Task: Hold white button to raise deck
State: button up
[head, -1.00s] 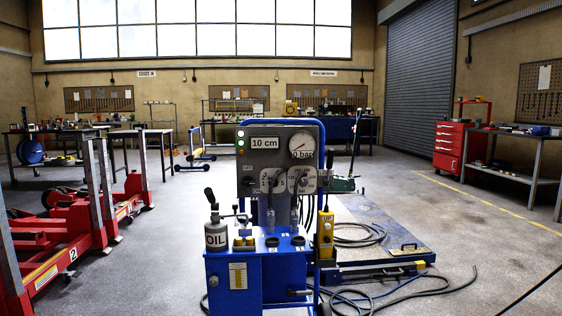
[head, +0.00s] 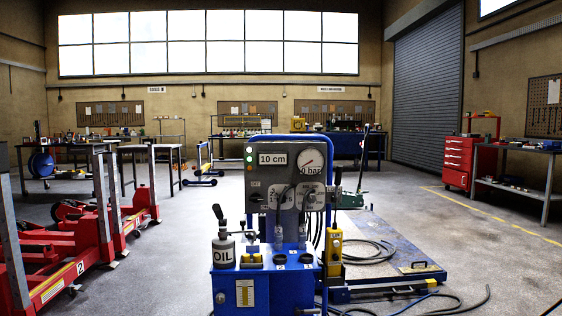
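A blue hydraulic power unit (head: 236,292) stands close in front of me in the head view. Its grey panel (head: 270,183) shows a "10 cm" display (head: 272,159), a round bar gauge (head: 312,161) and a lit green lamp. A yellow hand control (head: 335,252) hangs at the unit's right side; its buttons are too small to tell apart, so I cannot pick out the white one. The low blue deck (head: 385,235) lies near the floor behind and to the right. My gripper is not in view.
Red lifting columns (head: 95,238) stand at the left. Dark hoses (head: 450,300) lie on the floor at the right front. A red tool cabinet (head: 467,165) and a bench (head: 520,182) stand at the far right. Floor between deck and cabinet is clear.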

grip_shut()
dwell(1.2)
